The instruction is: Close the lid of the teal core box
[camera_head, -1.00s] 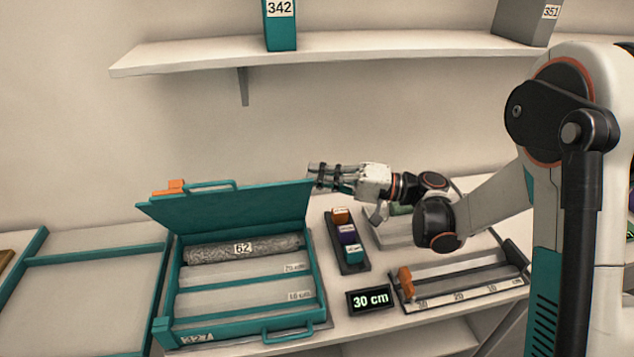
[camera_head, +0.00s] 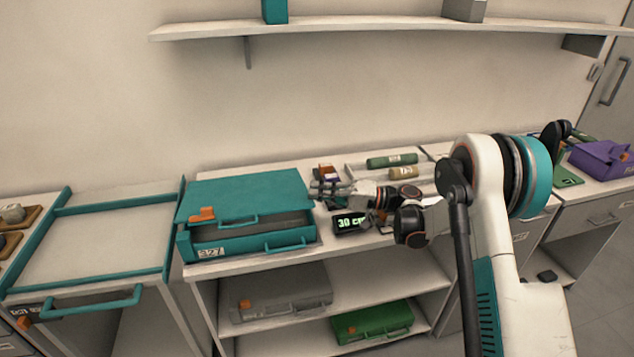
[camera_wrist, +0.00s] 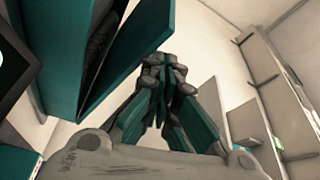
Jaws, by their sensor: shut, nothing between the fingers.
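The teal core box (camera_head: 240,244), labelled 327, stands on the bench. Its lid (camera_head: 250,192) is hinged at the back and leans forward over the box, with a gap left at the front. An orange latch (camera_head: 201,214) and a handle (camera_head: 238,221) sit on the lid's front edge. The grey inside shows through the gap, and the core is mostly hidden. My gripper (camera_head: 316,191) is shut and empty beside the lid's right edge; I cannot tell whether it touches. In the wrist view my fingers (camera_wrist: 163,68) are together, with the teal lid (camera_wrist: 140,45) close to their upper left.
A display reading 30 cm (camera_head: 351,223) stands right of the box. Green (camera_head: 392,161) and tan (camera_head: 403,173) cylinders lie behind my arm. A shelf (camera_head: 380,26) runs above. Grey (camera_head: 282,292) and green (camera_head: 372,322) boxes sit below. An empty teal-edged surface (camera_head: 95,236) is left.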

